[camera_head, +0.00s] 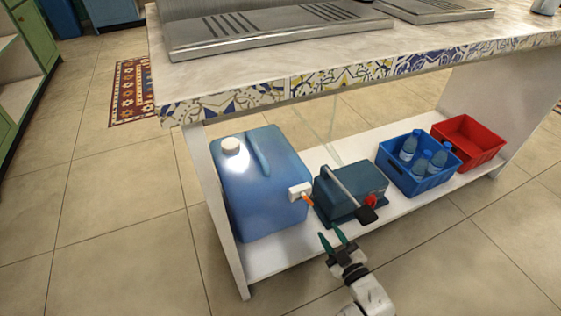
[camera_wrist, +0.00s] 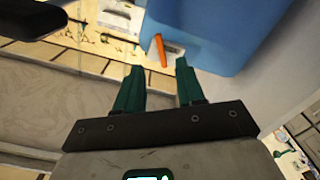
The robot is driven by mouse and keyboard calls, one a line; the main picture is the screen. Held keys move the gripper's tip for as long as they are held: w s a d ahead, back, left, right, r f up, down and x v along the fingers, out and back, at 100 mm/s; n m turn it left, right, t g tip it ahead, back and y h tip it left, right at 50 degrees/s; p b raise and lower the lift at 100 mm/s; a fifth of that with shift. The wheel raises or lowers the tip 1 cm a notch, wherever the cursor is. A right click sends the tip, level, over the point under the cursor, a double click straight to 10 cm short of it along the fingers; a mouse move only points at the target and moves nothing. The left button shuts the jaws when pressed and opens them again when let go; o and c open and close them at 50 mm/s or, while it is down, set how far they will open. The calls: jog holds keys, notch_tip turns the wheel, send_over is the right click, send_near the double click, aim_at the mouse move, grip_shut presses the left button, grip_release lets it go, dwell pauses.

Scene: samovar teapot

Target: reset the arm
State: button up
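My gripper (camera_head: 334,241) is in front of the low shelf, its two green fingers apart with nothing between them. In the wrist view my gripper (camera_wrist: 158,84) also shows open, its fingers pointing toward the blue jug (camera_wrist: 220,30) and its white tap with an orange lever (camera_wrist: 161,50). In the head view the blue jug (camera_head: 255,195) stands on the shelf at the left, with its tap (camera_head: 300,192) above and left of my fingertips. I cannot tell whether the fingers touch anything, but they look apart from the tap.
A dark teal box with a black-ended lever (camera_head: 347,190), a blue crate of bottles (camera_head: 410,187) and a red crate (camera_head: 468,145) stand along the white shelf (camera_head: 275,258). The counter (camera_head: 240,85) overhangs them. The tiled floor (camera_head: 110,220) at the left is clear.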

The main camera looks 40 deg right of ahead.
jog(key=shift+w, duration=0.1)
jog(key=s+a+r+m+g+y, duration=0.2)
jog(key=s+a+g, duration=0.4)
jog(key=s+g, duration=0.15)
jog(key=s+a+r+m+g+y, duration=0.1)
jog(key=s+a+r+g+y, duration=0.2)
jog(key=s+a+g, duration=0.35)
notch_tip(320, 180, up, 35)
jog(key=s+d+g+p, duration=0.1)
jog(key=g+p, duration=0.1)
jog(key=p, duration=3.3)
jog(key=shift+s+r, duration=0.2)
jog(key=shift+s, duration=0.1)
jog(key=shift+o, duration=0.3)
